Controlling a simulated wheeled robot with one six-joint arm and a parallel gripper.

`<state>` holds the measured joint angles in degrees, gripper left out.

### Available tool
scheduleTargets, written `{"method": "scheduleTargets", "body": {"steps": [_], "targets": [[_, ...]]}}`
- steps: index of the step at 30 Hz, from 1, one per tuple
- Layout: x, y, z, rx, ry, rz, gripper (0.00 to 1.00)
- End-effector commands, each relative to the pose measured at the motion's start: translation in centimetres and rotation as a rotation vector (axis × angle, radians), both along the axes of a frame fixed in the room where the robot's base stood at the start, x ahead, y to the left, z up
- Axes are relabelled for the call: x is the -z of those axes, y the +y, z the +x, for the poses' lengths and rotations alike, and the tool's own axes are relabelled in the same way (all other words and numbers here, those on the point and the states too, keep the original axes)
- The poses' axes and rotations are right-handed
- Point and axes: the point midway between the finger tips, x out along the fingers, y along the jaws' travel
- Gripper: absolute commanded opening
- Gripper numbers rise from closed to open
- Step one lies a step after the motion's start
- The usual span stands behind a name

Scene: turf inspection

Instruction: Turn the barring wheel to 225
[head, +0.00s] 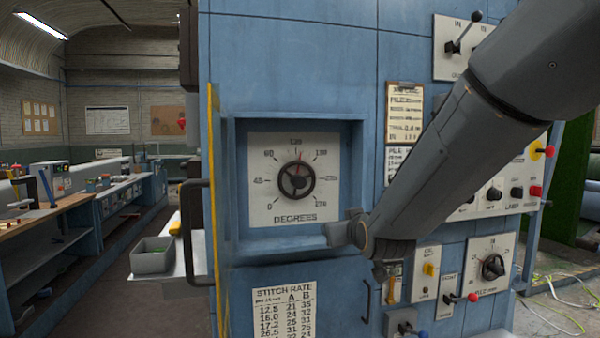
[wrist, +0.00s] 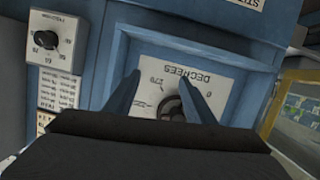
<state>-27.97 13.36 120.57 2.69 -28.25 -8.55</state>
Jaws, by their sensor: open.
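The barring wheel (head: 295,181) is a small dark handwheel on a white DEGREES dial plate (head: 264,205), set in a blue recess. A red pointer (head: 299,158) stands just right of the top of the scale, near the 120 mark and well short of the right-hand marks. In the wrist view the dial plate (wrist: 205,92) is upside down. The wheel (wrist: 170,108) is partly hidden behind my wrist housing. In the head view my arm ends at the recess's lower right corner.
A yellow-edged panel and dark handle (head: 196,232) stand left of the recess. A stitch rate card (head: 285,312) is below. Knobs and levers, including a rotary knob (head: 493,266), crowd the lower right. A grey bin (head: 152,256) sits at left.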

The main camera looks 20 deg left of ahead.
Motion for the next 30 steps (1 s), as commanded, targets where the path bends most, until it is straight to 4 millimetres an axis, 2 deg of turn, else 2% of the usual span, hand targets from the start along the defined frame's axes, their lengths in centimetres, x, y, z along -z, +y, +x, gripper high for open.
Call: {"method": "scheduleTargets", "body": {"steps": [1,3,7,11,24,30], "targets": [[-2.7,2.6,-0.1,-0.031,-0.067,0.028,0.5],[-5.6,5.1,-0.1,-0.059,-0.148,0.061,0.5],[-8.6,7.6,-0.3,-0.084,-0.233,0.102,0.5],[-9.4,8.4,0.1,-0.09,-0.255,0.112,0.5],[-9.3,11.3,5.0,-0.088,-0.253,0.11,0.5],[-9.2,11.9,6.1,-0.088,-0.252,0.11,0.5]]}}
